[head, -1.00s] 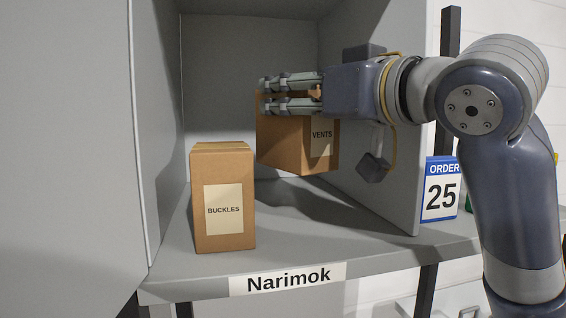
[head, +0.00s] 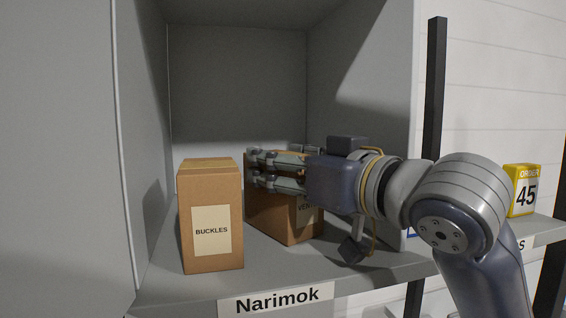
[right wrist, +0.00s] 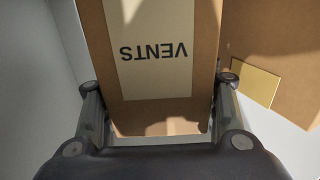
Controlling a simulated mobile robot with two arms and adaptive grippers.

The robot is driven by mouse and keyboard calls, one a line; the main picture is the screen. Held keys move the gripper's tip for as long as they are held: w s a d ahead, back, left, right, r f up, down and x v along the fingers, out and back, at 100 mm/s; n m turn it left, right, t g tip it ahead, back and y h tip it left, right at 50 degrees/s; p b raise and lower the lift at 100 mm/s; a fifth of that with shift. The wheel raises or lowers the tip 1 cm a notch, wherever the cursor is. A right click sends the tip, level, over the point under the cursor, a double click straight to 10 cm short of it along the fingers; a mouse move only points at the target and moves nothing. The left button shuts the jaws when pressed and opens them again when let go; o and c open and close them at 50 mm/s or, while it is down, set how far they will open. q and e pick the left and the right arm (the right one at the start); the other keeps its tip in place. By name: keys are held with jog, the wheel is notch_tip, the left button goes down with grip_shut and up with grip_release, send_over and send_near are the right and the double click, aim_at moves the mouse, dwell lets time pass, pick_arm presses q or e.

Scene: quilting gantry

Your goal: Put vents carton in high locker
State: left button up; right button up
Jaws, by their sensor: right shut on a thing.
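The vents carton (head: 290,222) is a brown box with a pale label, inside the open grey locker (head: 240,95), right of the buckles carton. In the head view it is low, at or just above the locker floor; I cannot tell whether it touches. My right gripper (head: 262,172) reaches in from the right and is shut on the carton's upper part, hiding some of it. In the right wrist view the vents carton (right wrist: 158,60) sits between the two fingers (right wrist: 158,88), its label upside down. My left gripper is not in view.
The buckles carton (head: 211,215) stands upright at the locker's front left, close beside the vents carton. The locker's back is clear.

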jog(key=o, duration=1.3)
jog(key=shift+s, duration=0.1)
jog(key=shift+c, duration=0.2)
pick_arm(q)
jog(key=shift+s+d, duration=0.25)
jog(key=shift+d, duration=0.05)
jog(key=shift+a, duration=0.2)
pick_arm(e)
jog(key=shift+d, duration=0.1)
jog(key=b+v, duration=0.3)
jog(key=v, duration=0.3)
jog(key=shift+s+d, duration=0.2)
jog(key=shift+s+d+r, duration=0.1)
jog(key=shift+s+d, duration=0.15)
jog(key=shift+s, duration=0.1)
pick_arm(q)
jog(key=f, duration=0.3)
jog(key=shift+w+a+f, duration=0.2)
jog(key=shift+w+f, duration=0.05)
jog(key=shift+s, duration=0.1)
